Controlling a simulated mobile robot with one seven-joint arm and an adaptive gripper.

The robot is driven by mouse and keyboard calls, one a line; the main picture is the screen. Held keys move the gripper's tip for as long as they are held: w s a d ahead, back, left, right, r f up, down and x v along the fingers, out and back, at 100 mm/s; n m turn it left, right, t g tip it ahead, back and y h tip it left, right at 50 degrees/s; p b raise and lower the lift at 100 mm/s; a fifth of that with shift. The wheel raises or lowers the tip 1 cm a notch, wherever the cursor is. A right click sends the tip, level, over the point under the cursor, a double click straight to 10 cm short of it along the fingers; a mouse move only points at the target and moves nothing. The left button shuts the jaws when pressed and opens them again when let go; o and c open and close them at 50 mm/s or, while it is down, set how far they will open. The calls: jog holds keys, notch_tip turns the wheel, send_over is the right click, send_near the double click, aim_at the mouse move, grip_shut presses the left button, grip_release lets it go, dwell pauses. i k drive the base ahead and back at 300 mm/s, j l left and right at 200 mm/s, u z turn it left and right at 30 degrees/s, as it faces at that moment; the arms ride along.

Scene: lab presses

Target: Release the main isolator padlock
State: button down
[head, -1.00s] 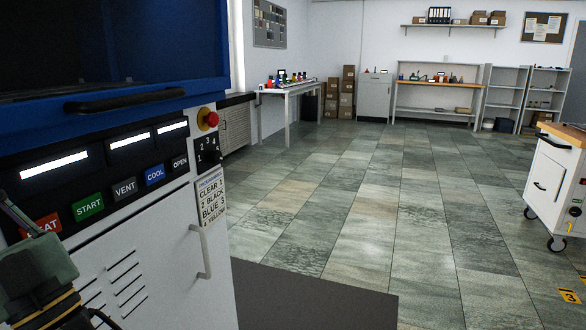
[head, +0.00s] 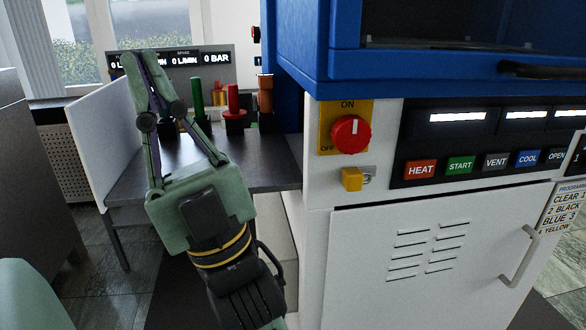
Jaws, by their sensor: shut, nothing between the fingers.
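The yellow padlock (head: 352,179) sits on the white press front, just below the main isolator. A grey metal loop or hasp (head: 368,176) shows at its right; whether the shackle is closed is too small to tell. The isolator is a red rotary knob (head: 350,133) on a yellow ON/OFF plate (head: 328,110), its white mark pointing up to ON. My green-grey gripper (head: 140,58) is raised to the left of the press, fingers pointing up with tips together, shut and empty. It is well apart from the padlock.
The press has a button panel (head: 480,145), a blue hood (head: 325,50) and a white door with a handle (head: 522,258). Behind my gripper stands a dark bench (head: 255,172) with coloured valve handles and a gauge display (head: 183,60). A white side panel (head: 95,140) stands left.

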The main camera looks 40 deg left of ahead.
aim_at(352, 178)
jog(key=u, duration=0.7)
jog(key=k+j+z, duration=0.15)
jog(key=k, duration=0.55)
